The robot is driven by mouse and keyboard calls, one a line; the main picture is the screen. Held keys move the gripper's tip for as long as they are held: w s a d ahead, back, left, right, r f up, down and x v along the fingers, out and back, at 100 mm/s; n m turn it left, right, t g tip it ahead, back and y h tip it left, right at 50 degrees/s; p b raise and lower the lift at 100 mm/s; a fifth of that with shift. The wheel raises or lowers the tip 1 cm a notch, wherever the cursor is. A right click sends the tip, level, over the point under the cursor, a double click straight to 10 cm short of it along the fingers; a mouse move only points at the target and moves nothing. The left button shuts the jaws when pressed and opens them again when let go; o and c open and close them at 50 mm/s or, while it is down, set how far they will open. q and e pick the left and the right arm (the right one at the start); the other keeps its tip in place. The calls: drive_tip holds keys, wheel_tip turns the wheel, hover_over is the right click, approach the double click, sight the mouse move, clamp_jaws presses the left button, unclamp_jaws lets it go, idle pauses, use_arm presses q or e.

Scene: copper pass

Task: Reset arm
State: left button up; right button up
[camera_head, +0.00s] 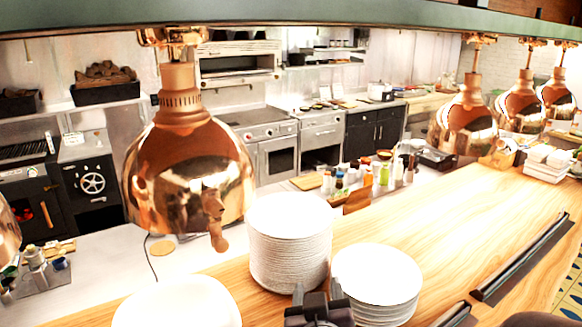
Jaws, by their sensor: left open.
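My left gripper (317,294) is dark and shows at the bottom edge, right of the middle. Its two fingers point up the picture and stand apart, with nothing seen between them. It is in front of a tall stack of white plates (289,245) and just left of a lower stack of white plates (376,275). I cannot tell whether it touches either stack. Most of its arm is out of the picture. My right gripper is not in view.
The wooden counter (450,215) is clear right of the plates, up to a black rail (522,258). More white plates (178,303) are at the lower left. A copper heat lamp (185,165) hangs low over the left part. White dishes (547,162) stand at the far right.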

use_arm(q)
drive_tip(key=s+d+f+m+g+h+b, duration=0.1)
drive_tip(key=s+f+m+g+h, duration=0.1)
drive_tip(key=f+g, duration=0.35)
drive_tip(key=s+f+m+g+h+b, duration=0.2)
drive_tip(key=s+f+m+h, duration=0.1)
drive_tip(key=f, duration=0.6)
drive_tip(key=s+a+f+n+g+y+b, duration=0.1)
drive_tip(key=s+a+f+g, duration=0.1)
drive_tip(key=a+f, duration=0.2)
drive_tip(key=s+a+f+g+y+b, duration=0.1)
drive_tip(key=s+a+f+g+y, duration=0.1)
drive_tip(key=a, duration=0.9)
drive_tip(key=s+a+f+n+g+y+b, duration=0.1)
drive_tip(key=s+a+f+g+y+b, duration=0.1)
drive_tip(key=a+f, duration=0.4)
drive_tip(key=shift+s+a+f+n+g, duration=0.15)
drive_tip(key=shift+s+a+n+g, duration=0.15)
drive_tip(key=shift+s+a+g, duration=0.25)
drive_tip(key=shift+s+a, duration=0.1)
